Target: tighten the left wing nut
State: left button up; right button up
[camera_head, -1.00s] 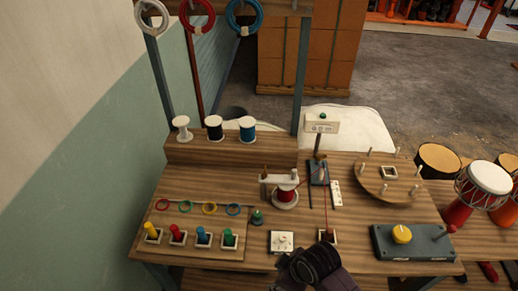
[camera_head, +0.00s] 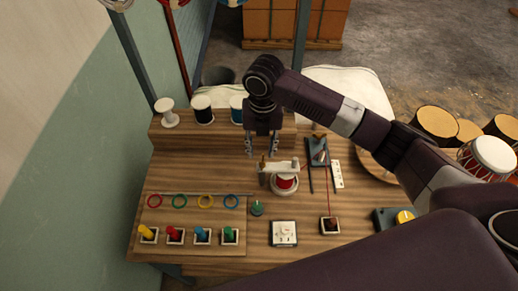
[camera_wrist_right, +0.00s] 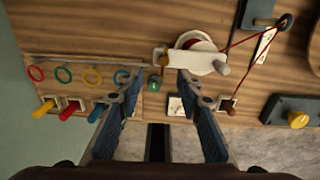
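My right gripper (camera_head: 262,152) is open and empty, pointing down above and just behind the bracket's left end. In the right wrist view its two fingers (camera_wrist_right: 160,77) are spread apart, with the bracket (camera_wrist_right: 162,58) and the red spool (camera_wrist_right: 198,45) beyond them. My left gripper is not in view.
A green knob (camera_head: 256,208) stands close to the bracket. White, black and blue spools sit on the raised shelf (camera_head: 190,138). Coloured pegs in sockets line the front left. A white switch plate (camera_head: 284,232) and a yellow dial (camera_head: 404,217) are to the right.

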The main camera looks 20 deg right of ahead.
aim_at(262, 164)
jog(key=shift+w+d+r, duration=0.3)
jog(key=shift+n, duration=0.3)
notch_tip(262, 164, down, 7)
jog(key=p, duration=0.2)
jog(key=shift+s+r+p, duration=0.1)
jog(key=shift+s+p, duration=0.05)
jog(key=shift+p, duration=0.15)
jog(key=shift+f, duration=0.35)
grip_shut()
